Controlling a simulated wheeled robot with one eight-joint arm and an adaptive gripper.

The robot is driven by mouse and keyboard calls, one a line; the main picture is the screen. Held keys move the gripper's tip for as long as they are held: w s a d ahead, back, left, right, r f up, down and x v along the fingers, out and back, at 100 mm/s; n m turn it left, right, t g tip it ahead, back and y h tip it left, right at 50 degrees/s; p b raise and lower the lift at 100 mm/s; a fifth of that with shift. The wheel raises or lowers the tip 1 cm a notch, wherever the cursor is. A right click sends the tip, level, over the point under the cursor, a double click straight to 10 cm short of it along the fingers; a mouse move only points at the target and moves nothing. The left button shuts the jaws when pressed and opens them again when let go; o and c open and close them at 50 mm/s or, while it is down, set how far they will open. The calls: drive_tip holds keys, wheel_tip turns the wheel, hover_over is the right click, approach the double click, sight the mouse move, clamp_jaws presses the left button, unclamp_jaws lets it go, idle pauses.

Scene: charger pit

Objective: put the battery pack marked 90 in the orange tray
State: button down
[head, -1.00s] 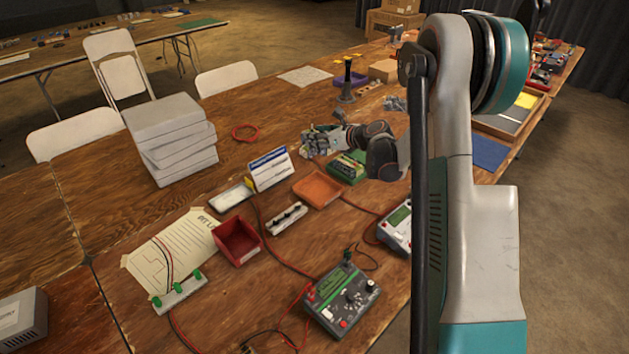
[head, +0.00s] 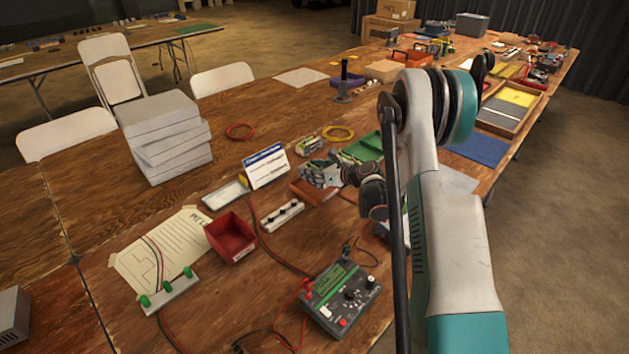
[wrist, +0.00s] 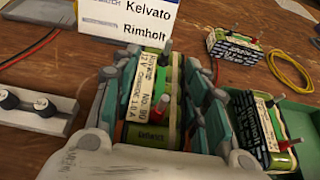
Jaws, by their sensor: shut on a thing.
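My gripper (head: 322,174) is shut on a battery pack (wrist: 152,112). In the wrist view the pack's label reads No. 90, and its red and dark terminals point up between the fingers. In the head view the gripper is over the orange tray (head: 316,194), partly covering it. I cannot tell whether the pack touches the tray floor; the tray does not show clearly in the wrist view. A second pack (wrist: 262,130) is in the green tray (head: 362,147), right of the gripper. A third pack (head: 308,145) lies on the table behind.
A blue-and-white sign (head: 266,167) stands close to the left of the gripper. A terminal strip (head: 282,215), a red bin (head: 231,238) and a meter (head: 342,297) are nearer. A yellow cable coil (head: 338,133) lies behind. Red leads cross the table.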

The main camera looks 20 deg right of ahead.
drive_tip(key=shift+f+b, duration=0.5)
drive_tip(key=shift+f, duration=1.15)
drive_tip(key=shift+f, duration=0.1)
drive_tip(key=c, duration=0.9)
unclamp_jaws()
drive_tip(key=shift+c, duration=0.2)
drive_tip(key=shift+s+d+r, duration=0.1)
drive_tip(key=shift+s+r, duration=0.05)
drive_tip(key=shift+r, duration=0.05)
drive_tip(key=p+v, duration=0.3)
drive_tip(key=v, duration=0.8)
drive_tip(key=shift+s+d+r, duration=0.1)
drive_tip(key=shift+s+d, duration=0.05)
drive_tip(key=shift+s, duration=0.1)
